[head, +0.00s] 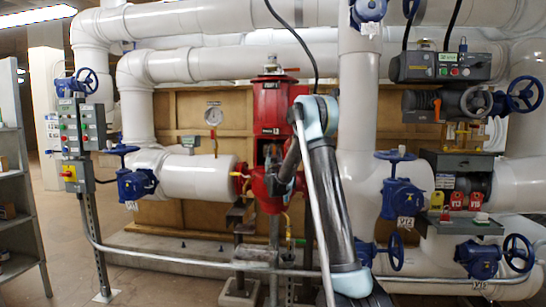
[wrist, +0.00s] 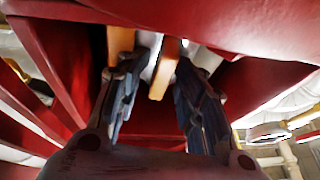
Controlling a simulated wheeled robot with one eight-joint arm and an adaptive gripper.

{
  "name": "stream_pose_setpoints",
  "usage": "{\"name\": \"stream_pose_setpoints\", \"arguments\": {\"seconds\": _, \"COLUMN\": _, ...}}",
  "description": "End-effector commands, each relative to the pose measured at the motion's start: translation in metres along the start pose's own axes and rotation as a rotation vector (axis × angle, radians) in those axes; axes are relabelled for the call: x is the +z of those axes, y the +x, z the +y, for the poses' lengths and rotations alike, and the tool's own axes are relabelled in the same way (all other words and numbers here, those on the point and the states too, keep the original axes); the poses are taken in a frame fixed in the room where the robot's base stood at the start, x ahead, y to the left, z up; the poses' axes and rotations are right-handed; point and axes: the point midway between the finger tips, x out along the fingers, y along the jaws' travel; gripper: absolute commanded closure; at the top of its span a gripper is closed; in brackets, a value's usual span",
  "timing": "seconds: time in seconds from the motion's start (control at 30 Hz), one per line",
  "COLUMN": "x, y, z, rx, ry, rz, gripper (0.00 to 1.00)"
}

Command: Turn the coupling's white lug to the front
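The red pump (head: 272,107) stands upright left of my arm in the head view, with a dark opening in its lower body. My gripper (head: 279,172) reaches into that opening; its fingers are small and dark there. In the wrist view, my gripper (wrist: 153,78) has its two dark fingers apart, pointing up between red walls. A pale, whitish piece (wrist: 151,52), possibly the white lug, shows between the fingertips beside an orange-tan strip (wrist: 165,68). I cannot tell whether either finger touches it. Most of the coupling is hidden by the fingers and red housing.
Red housing walls (wrist: 245,25) enclose the gripper closely above and at the sides. White pipes (head: 195,176) flank the pump, with blue valves (head: 402,198) to the right. A grey conduit (head: 190,262) runs low in front. Open floor lies at the lower left.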

Motion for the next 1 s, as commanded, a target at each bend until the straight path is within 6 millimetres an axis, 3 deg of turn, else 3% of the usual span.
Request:
{"name": "stream_pose_setpoints", "arguments": {"seconds": 0.27, "x": 0.000, "y": -0.013, "z": 0.000, "rx": -0.001, "ry": 0.000, "rz": 0.000, "gripper": 0.67}}
{"name": "stream_pose_setpoints", "arguments": {"seconds": 0.7, "x": 0.001, "y": -0.092, "z": 0.000, "rx": 0.000, "ry": 0.001, "rz": 0.000, "gripper": 0.67}}
{"name": "stream_pose_setpoints", "arguments": {"seconds": 1.0, "x": 0.002, "y": -0.118, "z": -0.001, "rx": 0.000, "ry": 0.001, "rz": -0.001, "gripper": 0.67}}
